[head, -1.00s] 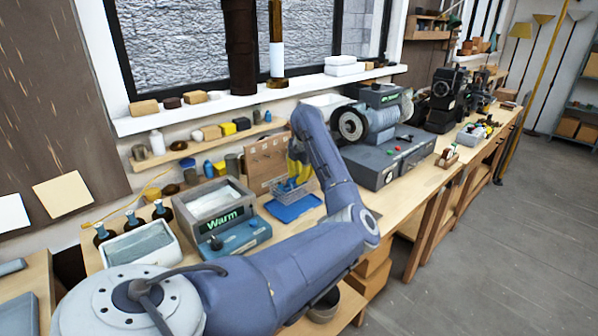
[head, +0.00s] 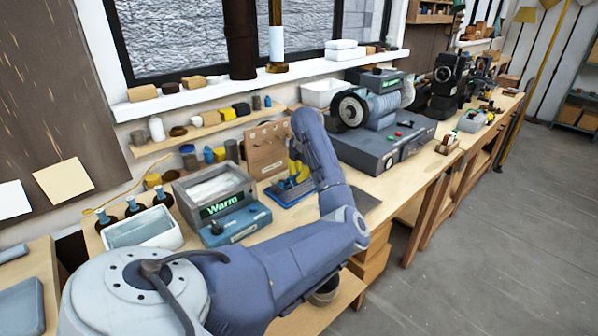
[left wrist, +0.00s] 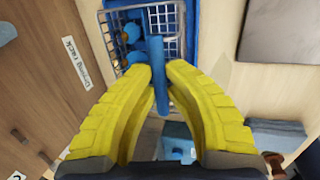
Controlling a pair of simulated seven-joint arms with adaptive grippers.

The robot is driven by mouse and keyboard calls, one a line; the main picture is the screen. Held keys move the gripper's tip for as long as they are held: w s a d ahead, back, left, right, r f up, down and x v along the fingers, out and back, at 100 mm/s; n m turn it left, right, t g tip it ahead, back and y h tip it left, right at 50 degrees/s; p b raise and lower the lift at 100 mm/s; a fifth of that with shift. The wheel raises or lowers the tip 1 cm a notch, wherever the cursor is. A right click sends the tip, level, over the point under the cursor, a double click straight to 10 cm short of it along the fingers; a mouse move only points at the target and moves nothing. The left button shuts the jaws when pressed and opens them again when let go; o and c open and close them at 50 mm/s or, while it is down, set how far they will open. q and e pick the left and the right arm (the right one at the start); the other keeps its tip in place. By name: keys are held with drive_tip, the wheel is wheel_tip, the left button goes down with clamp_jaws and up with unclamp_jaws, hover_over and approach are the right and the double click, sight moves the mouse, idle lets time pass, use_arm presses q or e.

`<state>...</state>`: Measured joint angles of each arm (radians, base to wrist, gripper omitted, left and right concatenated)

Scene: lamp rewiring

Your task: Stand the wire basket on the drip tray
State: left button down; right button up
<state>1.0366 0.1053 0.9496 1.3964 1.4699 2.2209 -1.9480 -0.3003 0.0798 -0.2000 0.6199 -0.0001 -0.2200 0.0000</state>
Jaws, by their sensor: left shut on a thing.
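The wire basket (head: 290,184) is a small grey mesh basket with a blue handle. My left gripper (head: 297,168), with yellow fingers, is shut on it. In the left wrist view the fingers (left wrist: 160,82) close on the upright blue handle (left wrist: 157,70), and the mesh (left wrist: 164,18) shows beyond them. Something small and blue is inside the basket. The blue drip tray (head: 283,201) lies flat on the bench under the basket, and its edge shows beside the mesh (left wrist: 192,30). I cannot tell whether the basket touches the tray. My right gripper is out of view.
A wooden peg board (head: 265,150) stands close behind the tray; its "Drying rack" label (left wrist: 76,62) shows in the wrist view. The grey "Warm" bath (head: 215,192) is to the left. A grey machine (head: 380,143) is to the right. A dark mat (head: 366,200) lies at the bench front.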

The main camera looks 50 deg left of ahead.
use_arm(q)
drive_tip(key=shift+f, duration=0.2)
idle(0.6)
drive_tip(key=c, duration=1.4)
unclamp_jaws()
drive_tip(key=shift+c, duration=0.2)
